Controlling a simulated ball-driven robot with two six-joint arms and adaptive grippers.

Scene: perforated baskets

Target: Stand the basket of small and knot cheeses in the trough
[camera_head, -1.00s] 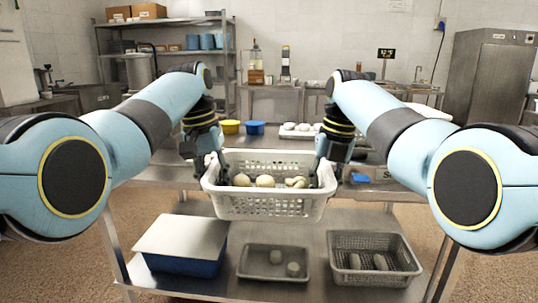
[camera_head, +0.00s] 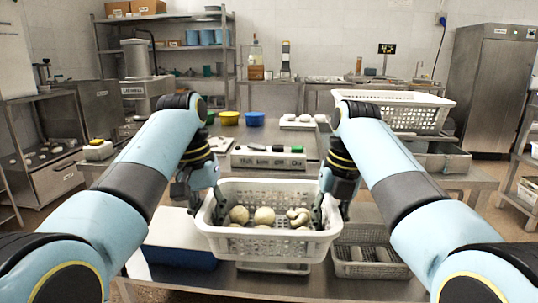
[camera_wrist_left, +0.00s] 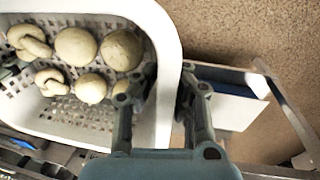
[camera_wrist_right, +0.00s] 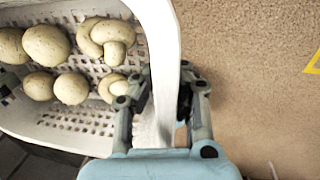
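A white perforated basket (camera_head: 268,247) holds several pale round cheeses (camera_head: 264,216) and knot-shaped ones (camera_head: 299,216).
Another white basket (camera_head: 425,118) stands at the back right. Below are a blue box (camera_head: 180,257) and a grey basket (camera_head: 352,268).

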